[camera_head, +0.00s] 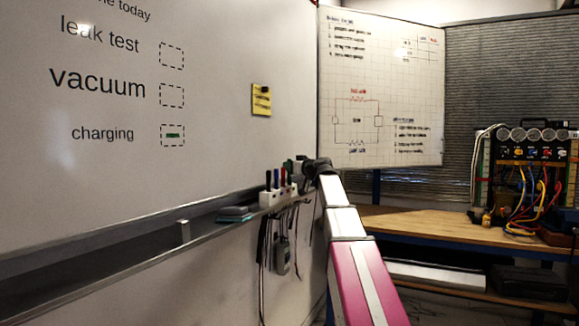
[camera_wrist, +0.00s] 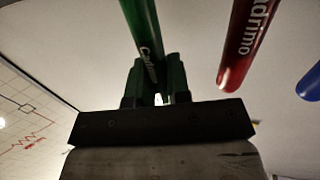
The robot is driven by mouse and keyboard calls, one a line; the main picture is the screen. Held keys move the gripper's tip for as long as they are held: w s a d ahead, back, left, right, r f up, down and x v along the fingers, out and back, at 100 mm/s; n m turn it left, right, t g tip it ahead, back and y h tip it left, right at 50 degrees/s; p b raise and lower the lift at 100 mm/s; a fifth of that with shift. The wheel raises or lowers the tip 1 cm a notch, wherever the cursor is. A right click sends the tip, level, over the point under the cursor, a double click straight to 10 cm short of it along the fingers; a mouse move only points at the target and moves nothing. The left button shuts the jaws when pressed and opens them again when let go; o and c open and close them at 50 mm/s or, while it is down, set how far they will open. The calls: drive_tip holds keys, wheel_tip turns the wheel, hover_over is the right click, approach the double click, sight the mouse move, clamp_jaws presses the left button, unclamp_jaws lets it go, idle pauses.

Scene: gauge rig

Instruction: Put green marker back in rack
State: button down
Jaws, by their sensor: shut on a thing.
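The green marker (camera_wrist: 143,28) is between my gripper's fingers (camera_wrist: 157,85) in the wrist view, with its far end running out of the top of the picture. My gripper (camera_head: 298,168) is shut on it. In the head view my gripper is at the right end of the white marker rack (camera_head: 270,199), close to the whiteboard, and a bit of green shows beside it. The rack holds several upright markers. I cannot tell whether the green marker's lower end is inside the rack.
A red marker (camera_wrist: 248,40) and a blue marker (camera_wrist: 311,82) stand to the right in the wrist view. The whiteboard ledge (camera_head: 120,250) runs left, with an eraser-like block (camera_head: 234,214) on it. Cables and a small device (camera_head: 282,257) hang below the rack. A wooden bench (camera_head: 440,230) stands right.

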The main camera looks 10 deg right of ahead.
drive_tip(key=shift+f, duration=0.35)
drive_tip(key=shift+c, duration=2.2)
unclamp_jaws()
drive_tip(key=shift+r, duration=0.1)
drive_tip(key=shift+r, duration=4.9)
